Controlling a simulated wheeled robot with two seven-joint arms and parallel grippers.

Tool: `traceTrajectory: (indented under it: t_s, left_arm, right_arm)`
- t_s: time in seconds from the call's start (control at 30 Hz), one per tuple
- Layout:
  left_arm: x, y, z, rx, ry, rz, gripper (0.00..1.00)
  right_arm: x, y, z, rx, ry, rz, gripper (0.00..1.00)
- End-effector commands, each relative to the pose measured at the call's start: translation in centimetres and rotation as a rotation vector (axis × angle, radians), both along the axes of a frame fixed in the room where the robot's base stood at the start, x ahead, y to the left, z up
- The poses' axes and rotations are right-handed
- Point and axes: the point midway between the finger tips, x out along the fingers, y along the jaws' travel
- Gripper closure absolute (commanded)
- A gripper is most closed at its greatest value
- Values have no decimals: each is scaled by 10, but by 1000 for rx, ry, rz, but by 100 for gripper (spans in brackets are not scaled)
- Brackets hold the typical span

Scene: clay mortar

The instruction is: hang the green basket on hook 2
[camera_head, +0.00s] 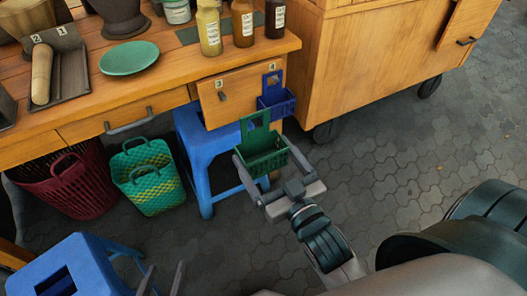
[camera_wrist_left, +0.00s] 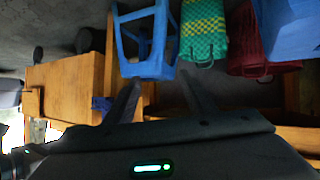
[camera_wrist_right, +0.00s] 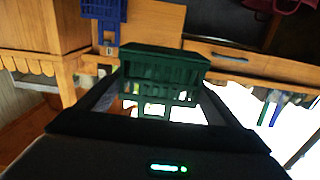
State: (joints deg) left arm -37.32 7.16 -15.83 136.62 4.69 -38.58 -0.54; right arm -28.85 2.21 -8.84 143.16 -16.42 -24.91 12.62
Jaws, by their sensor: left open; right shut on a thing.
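The green basket (camera_head: 263,158) has a tall back plate with a hole and is held roughly upright in front of the table. My right gripper (camera_head: 264,157) is shut on it, one finger at each side. It also shows in the right wrist view (camera_wrist_right: 160,72), between the fingers. A dark hook (camera_head: 222,97) under label 3 is bare on the wooden front. A blue basket (camera_head: 277,101) hangs by label 4, just behind the green one. Labels 2 and 1 show on a dark tray on the tabletop; I cannot make out a hook there. My left gripper (camera_head: 163,279) is open and empty, low in the head view.
A blue stool (camera_head: 208,150) stands under the table, behind the green basket. A green-yellow woven basket (camera_head: 148,178) and a red basket (camera_head: 72,182) stand to its left. Another blue stool (camera_head: 80,262) is at lower left. Paved floor to the right is clear.

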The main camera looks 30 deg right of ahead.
Motion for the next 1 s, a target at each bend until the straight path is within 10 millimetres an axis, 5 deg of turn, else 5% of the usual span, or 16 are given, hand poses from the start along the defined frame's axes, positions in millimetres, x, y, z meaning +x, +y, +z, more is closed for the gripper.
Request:
traceTrajectory:
  t_s: [1.0]
  left_arm:
    - [-19,11,-23,41,163,0,50]
  right_arm:
    - [-19,-1,0,0,-1,0,39]
